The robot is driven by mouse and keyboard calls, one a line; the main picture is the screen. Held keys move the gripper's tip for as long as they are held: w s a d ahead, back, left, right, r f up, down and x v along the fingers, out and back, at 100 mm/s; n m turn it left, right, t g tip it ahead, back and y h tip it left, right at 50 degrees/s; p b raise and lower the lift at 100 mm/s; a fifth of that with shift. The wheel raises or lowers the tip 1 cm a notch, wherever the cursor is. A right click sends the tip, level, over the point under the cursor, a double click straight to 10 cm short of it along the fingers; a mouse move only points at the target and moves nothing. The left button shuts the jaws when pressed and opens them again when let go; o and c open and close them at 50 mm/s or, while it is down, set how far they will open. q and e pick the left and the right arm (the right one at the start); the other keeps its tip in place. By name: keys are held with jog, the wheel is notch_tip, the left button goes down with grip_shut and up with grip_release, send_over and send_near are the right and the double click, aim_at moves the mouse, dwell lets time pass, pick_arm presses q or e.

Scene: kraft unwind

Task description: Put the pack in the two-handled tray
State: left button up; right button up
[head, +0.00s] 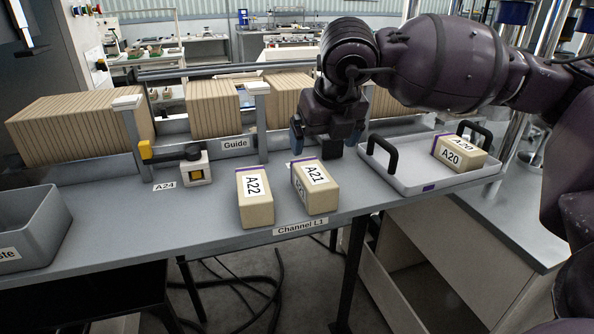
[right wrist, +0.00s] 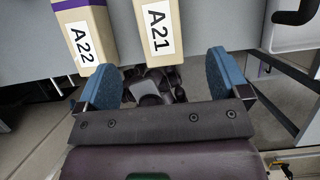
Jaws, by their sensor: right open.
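My right gripper (head: 326,138) is open and empty, just behind and a little right of pack A21 (head: 316,188) in the head view. A21 is a tan block with a white label and a purple strip, standing on the table. In the right wrist view, A21 (right wrist: 155,30) shows ahead between the spread blue fingers (right wrist: 160,80), not gripped. Pack A22 (head: 255,198) stands to its left and also shows in the wrist view (right wrist: 85,35). The white two-handled tray (head: 405,176) with black handles is at the right, with pack A20 (head: 460,155) in its right part. My left gripper is not in view.
A grey bin (head: 32,225) sits at the table's left end. Rows of tan packs (head: 85,125) line the back behind the guide rail. The tray's left half is clear.

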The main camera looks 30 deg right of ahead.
aim_at(314, 173)
jog(key=shift+w+d+f, duration=0.1)
jog(key=shift+w+f, duration=0.2)
jog(key=shift+f, duration=0.1)
jog(key=x, duration=0.4)
jog(key=shift+s+f, duration=0.1)
jog(key=shift+f, duration=0.35)
jog(key=p+x, duration=0.1)
jog(key=x, duration=0.3)
jog(key=shift+w+f, duration=0.1)
jog(key=shift+w, duration=0.1)
jog(key=shift+w+f, duration=0.1)
jog(key=shift+f, duration=0.25)
pick_arm(q)
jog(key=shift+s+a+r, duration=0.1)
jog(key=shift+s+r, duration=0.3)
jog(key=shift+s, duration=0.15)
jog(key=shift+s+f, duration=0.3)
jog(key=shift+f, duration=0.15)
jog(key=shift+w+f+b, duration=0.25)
jog(key=shift+b, duration=0.2)
pick_arm(e)
jog(key=shift+f, duration=0.25)
